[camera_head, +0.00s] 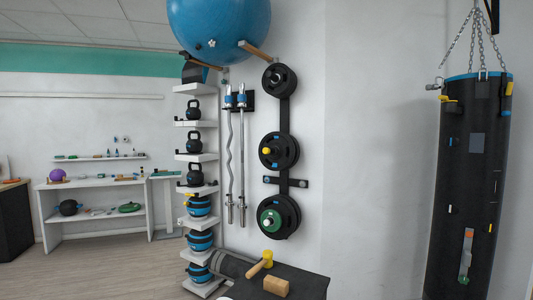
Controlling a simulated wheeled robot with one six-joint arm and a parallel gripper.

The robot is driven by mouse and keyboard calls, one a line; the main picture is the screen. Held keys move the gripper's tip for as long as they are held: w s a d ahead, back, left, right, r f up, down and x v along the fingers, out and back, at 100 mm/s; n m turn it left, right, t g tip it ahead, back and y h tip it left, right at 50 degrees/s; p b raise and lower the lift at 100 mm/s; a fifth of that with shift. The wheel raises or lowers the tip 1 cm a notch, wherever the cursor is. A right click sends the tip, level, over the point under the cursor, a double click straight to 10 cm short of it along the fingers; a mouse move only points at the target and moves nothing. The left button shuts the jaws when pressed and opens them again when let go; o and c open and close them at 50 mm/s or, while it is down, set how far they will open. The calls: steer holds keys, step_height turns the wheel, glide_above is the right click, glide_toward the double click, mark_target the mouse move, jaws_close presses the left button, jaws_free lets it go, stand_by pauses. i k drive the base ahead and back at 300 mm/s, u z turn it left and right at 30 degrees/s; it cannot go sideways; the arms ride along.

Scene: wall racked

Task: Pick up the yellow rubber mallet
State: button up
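A yellow rubber mallet (261,264) lies on a dark table or bench top (306,284) at the bottom centre. Its yellow head is toward the back right, and its pale wooden handle points to the front left. A tan block (277,286) sits just in front of it and to the right, apart from the head. My gripper is not in view.
A dark punching bag (463,200) hangs on chains at the right. Weight plates (279,216) and bars hang on the wall behind the bench. A rack of kettlebells (195,145) and a grey roll (230,264) stand left of it. Open floor (110,275) lies at the left.

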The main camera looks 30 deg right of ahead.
mark_target(268, 262)
steer(key=u, duration=0.2)
steer(key=k, duration=0.35)
steer(key=u, duration=1.05)
steer(key=k, duration=0.95)
steer(key=u, duration=0.55)
steer(key=i, duration=1.7)
steer(key=z, duration=0.8)
steer(key=i, duration=2.75)
steer(key=z, duration=1.85)
steer(key=i, duration=1.35)
steer(key=z, duration=1.9)
steer(key=i, duration=1.25)
steer(key=z, duration=0.35)
